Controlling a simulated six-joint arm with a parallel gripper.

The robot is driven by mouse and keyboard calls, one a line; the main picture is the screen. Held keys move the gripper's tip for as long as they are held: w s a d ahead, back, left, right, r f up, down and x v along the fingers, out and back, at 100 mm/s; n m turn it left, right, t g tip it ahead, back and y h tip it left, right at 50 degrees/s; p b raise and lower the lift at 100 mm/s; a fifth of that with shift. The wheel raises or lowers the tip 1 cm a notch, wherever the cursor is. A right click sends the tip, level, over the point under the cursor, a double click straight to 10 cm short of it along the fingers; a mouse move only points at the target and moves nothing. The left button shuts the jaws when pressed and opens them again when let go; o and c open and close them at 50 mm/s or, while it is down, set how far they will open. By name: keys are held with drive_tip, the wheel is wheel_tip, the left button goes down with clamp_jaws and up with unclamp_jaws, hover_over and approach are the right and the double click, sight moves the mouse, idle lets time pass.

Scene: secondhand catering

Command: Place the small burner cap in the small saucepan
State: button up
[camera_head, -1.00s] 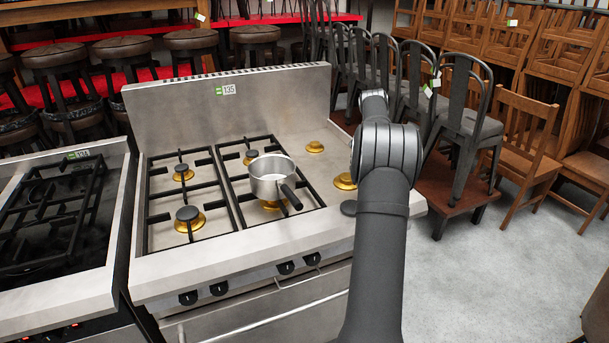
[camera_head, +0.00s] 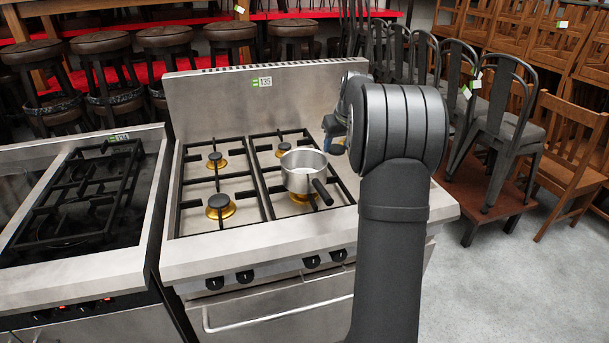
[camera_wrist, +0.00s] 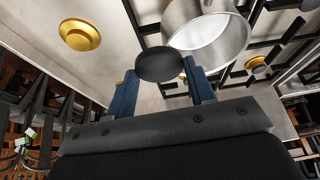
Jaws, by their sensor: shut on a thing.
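The small burner cap (camera_wrist: 159,64) is a dark round disc. In the wrist view it sits between the blue fingertips of my gripper (camera_wrist: 160,82), which is shut on it. The small saucepan (camera_head: 303,172) is silver with a dark handle and stands on the front right grate of the stove, its open top up. In the wrist view the saucepan (camera_wrist: 205,38) lies just beyond and right of the cap, which overlaps its edge in the picture. In the head view my gripper (camera_head: 335,138) is right of the saucepan, partly hidden by my arm; the cap cannot be made out there.
The steel stove (camera_head: 250,238) has black grates and brass burners, several capped. An uncapped brass burner (camera_wrist: 80,34) shows in the wrist view. A tall back panel (camera_head: 240,100) rises behind the grates. A second stove (camera_head: 75,195) stands at left, metal chairs (camera_head: 495,115) at right.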

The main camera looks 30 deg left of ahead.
drive_tip(key=shift+s+a+f, duration=0.15)
drive_tip(key=shift+a+f, duration=2.45)
drive_tip(key=shift+a, duration=0.05)
drive_tip(key=shift+s+a+f, duration=0.15)
drive_tip(key=shift+a+f, duration=2.45)
drive_tip(key=shift+a, duration=0.05)
drive_tip(key=shift+f, duration=0.45)
drive_tip(key=shift+f, duration=0.15)
drive_tip(key=o, duration=1.1)
